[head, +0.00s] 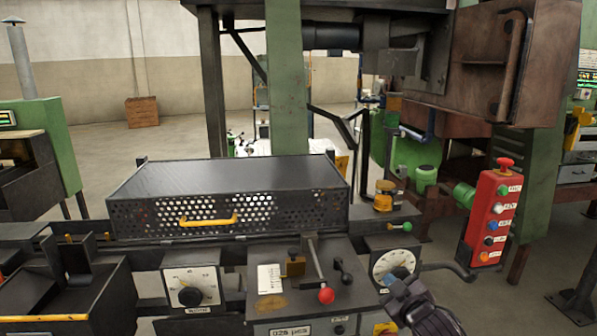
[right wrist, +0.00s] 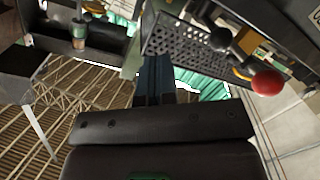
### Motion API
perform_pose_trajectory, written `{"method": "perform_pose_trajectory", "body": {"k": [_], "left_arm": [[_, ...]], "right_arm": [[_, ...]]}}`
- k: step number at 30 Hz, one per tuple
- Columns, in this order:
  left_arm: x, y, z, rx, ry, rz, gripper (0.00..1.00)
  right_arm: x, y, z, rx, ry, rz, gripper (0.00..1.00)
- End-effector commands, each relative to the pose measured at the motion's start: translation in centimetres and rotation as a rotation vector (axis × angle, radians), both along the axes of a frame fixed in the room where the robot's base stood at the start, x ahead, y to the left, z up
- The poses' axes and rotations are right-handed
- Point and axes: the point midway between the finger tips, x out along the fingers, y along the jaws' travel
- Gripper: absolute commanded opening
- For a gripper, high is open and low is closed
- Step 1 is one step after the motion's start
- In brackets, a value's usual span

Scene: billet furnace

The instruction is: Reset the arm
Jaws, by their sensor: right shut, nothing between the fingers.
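My right gripper (head: 397,279) is at the bottom of the head view, right of centre. It is shut and empty, in front of the round white gauge (head: 391,265) and covering part of its lower edge. In the right wrist view its dark fingers (right wrist: 155,82) are together with nothing between them. The red-knobbed lever (head: 326,295) on the machine panel is left of the gripper and apart from it; its red ball also shows in the right wrist view (right wrist: 267,82). My left gripper is not in view.
A perforated black cover (head: 230,200) with a yellow handle (head: 207,221) stands behind the panel. A dial box (head: 190,289) is at the left. A red push-button box (head: 493,215) hangs at the right, near a bent grey bar. Open floor (head: 530,270) lies beyond it.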

Motion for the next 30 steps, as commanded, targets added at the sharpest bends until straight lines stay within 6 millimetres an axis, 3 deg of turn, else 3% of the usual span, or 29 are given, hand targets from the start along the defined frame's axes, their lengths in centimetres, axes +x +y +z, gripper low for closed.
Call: {"method": "perform_pose_trajectory", "body": {"k": [1,9,21,25,30], "left_arm": [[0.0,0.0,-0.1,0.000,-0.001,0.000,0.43],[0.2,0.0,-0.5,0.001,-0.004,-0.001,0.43],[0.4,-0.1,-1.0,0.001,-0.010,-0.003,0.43],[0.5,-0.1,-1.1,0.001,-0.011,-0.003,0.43],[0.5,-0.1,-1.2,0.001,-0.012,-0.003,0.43]], "right_arm": [[-1.9,-0.2,-1.8,0.068,0.024,-0.012,0.00],[-10.8,-2.0,-8.4,0.324,0.122,-0.100,0.00],[-25.8,-5.7,-18.9,0.438,0.339,-0.315,0.00],[-29.7,-6.2,-21.5,0.446,0.408,-0.365,0.00],[-32.1,-6.5,-22.9,0.444,0.450,-0.390,0.00]]}}
